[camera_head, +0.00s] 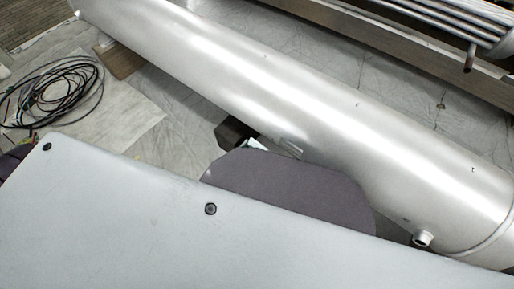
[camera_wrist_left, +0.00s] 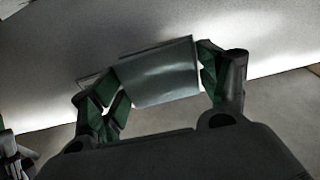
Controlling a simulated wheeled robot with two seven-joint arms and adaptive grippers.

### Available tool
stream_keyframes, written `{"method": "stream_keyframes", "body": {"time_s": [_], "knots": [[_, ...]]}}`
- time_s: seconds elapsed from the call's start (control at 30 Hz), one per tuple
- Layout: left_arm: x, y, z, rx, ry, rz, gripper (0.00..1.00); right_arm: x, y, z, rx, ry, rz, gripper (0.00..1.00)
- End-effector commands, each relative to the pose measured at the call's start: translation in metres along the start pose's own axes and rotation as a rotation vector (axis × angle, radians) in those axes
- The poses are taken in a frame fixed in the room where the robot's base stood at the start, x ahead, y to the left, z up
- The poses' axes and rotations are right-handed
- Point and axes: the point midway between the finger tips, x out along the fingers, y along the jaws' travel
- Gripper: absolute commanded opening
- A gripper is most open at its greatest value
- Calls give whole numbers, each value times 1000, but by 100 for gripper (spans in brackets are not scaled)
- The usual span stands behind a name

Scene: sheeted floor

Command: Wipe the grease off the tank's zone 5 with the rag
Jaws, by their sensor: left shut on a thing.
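The tank (camera_head: 300,95) is a long silver cylinder lying across the head view from upper left to lower right. Its pale surface (camera_wrist_left: 60,60) also fills the upper part of the left wrist view. My left gripper (camera_wrist_left: 155,78) is shut on the rag (camera_wrist_left: 160,72), a grey, slightly glossy folded piece held between green-padded fingers. The rag is close to the tank; I cannot tell if it touches. In the head view the left gripper is mostly hidden behind my own arm. No zone marking or grease patch can be made out. My right gripper is out of view.
Coiled black cable (camera_head: 55,92) lies on the sheeted floor at the left. A short pipe stub (camera_head: 422,239) sticks out of the tank at lower right. A metal beam and a bundle of pipes (camera_head: 450,20) lie beyond the tank. My own grey body panel covers the foreground.

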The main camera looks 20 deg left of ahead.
Motion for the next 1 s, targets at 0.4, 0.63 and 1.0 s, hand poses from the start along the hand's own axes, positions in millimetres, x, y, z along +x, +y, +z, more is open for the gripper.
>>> {"method": "stream_keyframes", "body": {"time_s": [0.4,0.63,1.0], "knots": [[-8,0,0,1,1,0,56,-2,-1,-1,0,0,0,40],[-11,0,0,1,0,0,56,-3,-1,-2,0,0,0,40],[-32,0,-1,1,1,0,56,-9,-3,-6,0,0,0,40]]}}
